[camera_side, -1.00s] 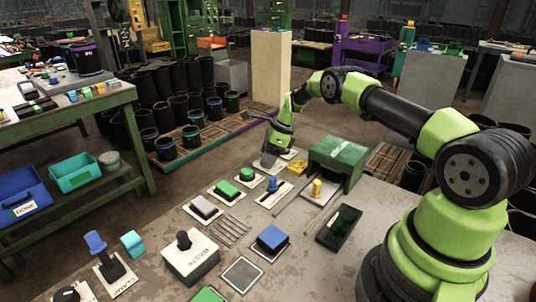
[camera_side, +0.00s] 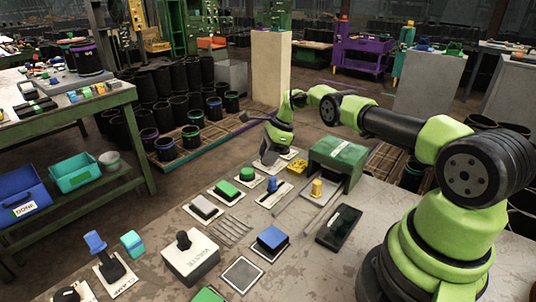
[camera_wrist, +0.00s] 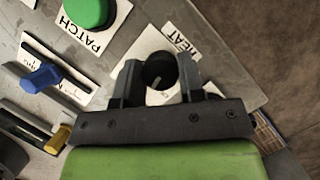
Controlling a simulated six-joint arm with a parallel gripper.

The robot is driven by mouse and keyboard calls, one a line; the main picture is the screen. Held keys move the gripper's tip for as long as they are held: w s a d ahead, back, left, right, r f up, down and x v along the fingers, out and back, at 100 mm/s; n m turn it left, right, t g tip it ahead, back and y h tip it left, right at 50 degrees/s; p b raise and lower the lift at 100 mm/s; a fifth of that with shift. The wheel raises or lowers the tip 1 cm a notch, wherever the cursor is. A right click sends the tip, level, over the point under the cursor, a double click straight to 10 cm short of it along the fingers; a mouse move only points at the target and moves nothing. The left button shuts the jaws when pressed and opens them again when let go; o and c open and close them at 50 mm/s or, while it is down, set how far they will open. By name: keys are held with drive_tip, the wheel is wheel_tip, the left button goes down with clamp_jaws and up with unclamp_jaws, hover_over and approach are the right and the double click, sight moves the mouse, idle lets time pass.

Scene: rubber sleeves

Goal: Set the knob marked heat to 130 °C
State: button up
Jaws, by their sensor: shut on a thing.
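The heat knob (camera_wrist: 160,71) is round and black with a pale pointer line. It sits on a white plate marked HEAT (camera_wrist: 182,42), seen in the wrist view. My gripper (camera_wrist: 158,75) has one finger on each side of the knob and is shut on it. The scale numbers on the plate are hidden behind my gripper, so the setting cannot be read. In the side view my gripper (camera_side: 270,155) is at the far edge of the table, and the knob is hidden behind it.
A green button marked PATCH (camera_wrist: 87,10) and a blue slider (camera_wrist: 42,77) lie beside the knob. A yellow part (camera_wrist: 58,139) is near my gripper. In the side view a green-topped box (camera_side: 338,155) stands to the right. Bare floor lies beyond the table edge.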

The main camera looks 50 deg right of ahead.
idle(0.4)
drive_tip(key=o, duration=0.9)
drive_tip(key=v, duration=1)
drive_tip(key=shift+w, duration=0.1)
